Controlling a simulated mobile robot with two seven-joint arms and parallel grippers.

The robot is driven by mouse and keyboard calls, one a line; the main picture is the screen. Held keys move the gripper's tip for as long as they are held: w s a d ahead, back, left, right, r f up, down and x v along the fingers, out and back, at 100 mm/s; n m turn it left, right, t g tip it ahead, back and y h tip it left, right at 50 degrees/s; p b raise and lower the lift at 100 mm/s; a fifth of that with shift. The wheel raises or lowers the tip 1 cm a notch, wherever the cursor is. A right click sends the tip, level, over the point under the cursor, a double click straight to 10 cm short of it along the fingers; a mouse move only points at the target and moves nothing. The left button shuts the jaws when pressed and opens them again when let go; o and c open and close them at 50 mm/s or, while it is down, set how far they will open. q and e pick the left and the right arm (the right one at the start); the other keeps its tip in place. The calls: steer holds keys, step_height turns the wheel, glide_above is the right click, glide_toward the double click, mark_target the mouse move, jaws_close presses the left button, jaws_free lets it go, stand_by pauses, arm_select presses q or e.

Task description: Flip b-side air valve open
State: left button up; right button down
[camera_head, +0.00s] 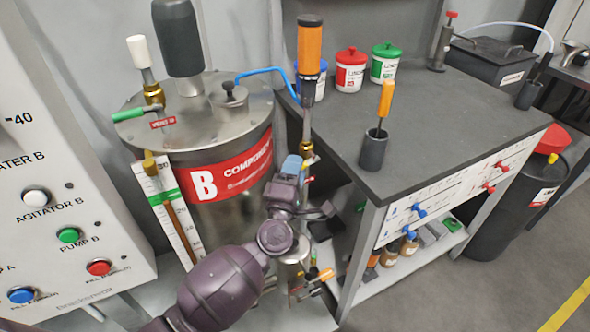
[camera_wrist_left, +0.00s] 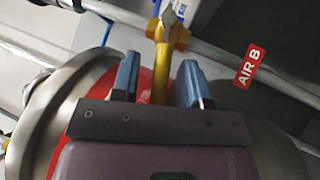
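The AIR B label (camera_wrist_left: 250,66) is a red tag on a grey pipe in the left wrist view. Beside it, a yellow valve handle (camera_wrist_left: 161,62) runs down from a brass fitting. My left gripper (camera_wrist_left: 158,82) is open, with one blue fingertip on each side of the handle and visible gaps between them. In the head view my left gripper (camera_head: 290,168) is in front of the pipe at the right side of the B tank, just below a brass fitting (camera_head: 307,150). The handle is mostly hidden there. My right gripper is not in view.
The steel B tank (camera_head: 225,195) stands close on the left, with a green-handled valve (camera_head: 140,114) on its lid. A dark-topped workbench (camera_head: 440,125) stands close on the right. A control panel (camera_head: 60,180) fills the left edge.

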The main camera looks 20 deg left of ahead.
arm_select(q)
steer(key=v, duration=1)
steer(key=shift+s+f, duration=0.1)
steer(key=shift+s, duration=0.3)
